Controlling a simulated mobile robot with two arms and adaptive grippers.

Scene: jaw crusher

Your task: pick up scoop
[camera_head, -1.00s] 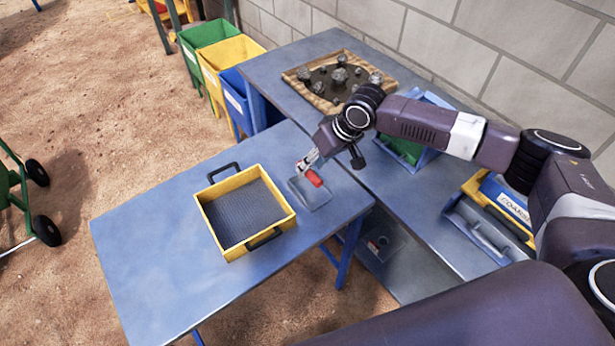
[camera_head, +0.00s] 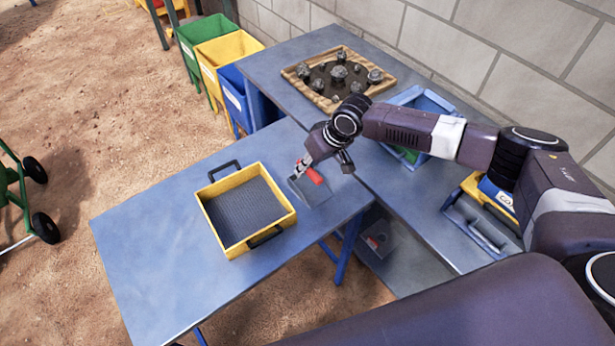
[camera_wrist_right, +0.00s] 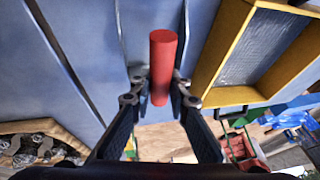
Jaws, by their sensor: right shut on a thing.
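The scoop has a red handle and a grey pan (camera_head: 313,194), at the right part of the blue table (camera_head: 150,235). My right gripper (camera_head: 306,166) is over it, its fingers shut on the red handle. In the right wrist view the handle (camera_wrist_right: 162,60) stands between the two fingertips (camera_wrist_right: 160,84). The pan seems slightly above the tabletop, but I cannot tell for sure whether it touches. My left gripper is not in view.
A yellow sieve box (camera_head: 275,195) with black handles stands left of the scoop. Behind are a wooden-framed tray of stones (camera_head: 322,101), a blue tray (camera_head: 392,99) and green, yellow and blue bins (camera_head: 233,99). The table's front left is clear.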

